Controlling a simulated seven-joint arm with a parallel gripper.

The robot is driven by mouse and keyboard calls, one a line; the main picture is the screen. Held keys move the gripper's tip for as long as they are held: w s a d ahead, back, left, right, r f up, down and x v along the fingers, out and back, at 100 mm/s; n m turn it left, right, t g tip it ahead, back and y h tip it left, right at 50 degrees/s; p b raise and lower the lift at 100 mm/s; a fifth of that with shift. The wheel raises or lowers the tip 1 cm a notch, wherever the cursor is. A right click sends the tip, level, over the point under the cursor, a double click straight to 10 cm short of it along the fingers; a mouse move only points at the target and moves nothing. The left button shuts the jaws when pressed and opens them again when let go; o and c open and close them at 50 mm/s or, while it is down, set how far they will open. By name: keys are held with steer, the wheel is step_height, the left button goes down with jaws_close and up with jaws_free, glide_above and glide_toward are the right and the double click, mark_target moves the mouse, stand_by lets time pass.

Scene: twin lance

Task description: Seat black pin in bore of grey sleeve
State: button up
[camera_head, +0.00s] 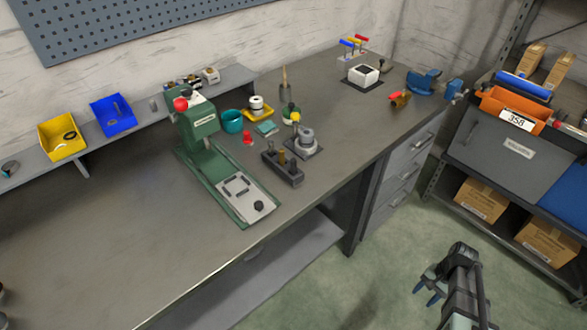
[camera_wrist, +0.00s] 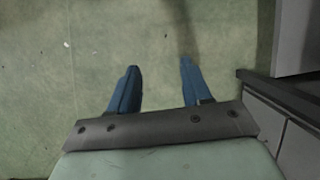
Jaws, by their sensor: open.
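My gripper (camera_head: 428,291) is at the lower right of the head view, over the floor in front of the bench and well away from everything on it. Its two blue fingers are apart and empty, and also show in the wrist view (camera_wrist: 160,72) above bare floor. A dark block (camera_head: 285,172) on the bench holds upright pegs, one brass-coloured; whether one is the black pin is too small to tell. A grey round stepped part (camera_head: 304,138) sits on a plate just behind the block; it may be the grey sleeve. Its bore cannot be made out.
A green press (camera_head: 203,135) stands left of the block. A teal cup (camera_head: 232,122), a yellow tray (camera_head: 268,114) and a white box (camera_head: 363,75) stand farther back. Drawers (camera_head: 402,170) and a shelf rack (camera_head: 470,160) stand at right.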

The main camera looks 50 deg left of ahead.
steer(key=w+a+r+n+t+y, duration=0.1)
steer(key=w+a+r, duration=0.3)
steer(key=a+r, duration=1.1)
steer(key=w+a+r+n+t+y, duration=0.1)
steer(key=w+a+r, duration=0.2)
steer(key=a+r, duration=1.15)
step_height(320, 180, up, 20)
steer(key=n+t+h, duration=0.2)
steer(key=n+h, duration=0.1)
steer(key=n, duration=1.1)
glide_above(294, 160)
steer(key=shift+f, duration=6.95)
jaws_close()
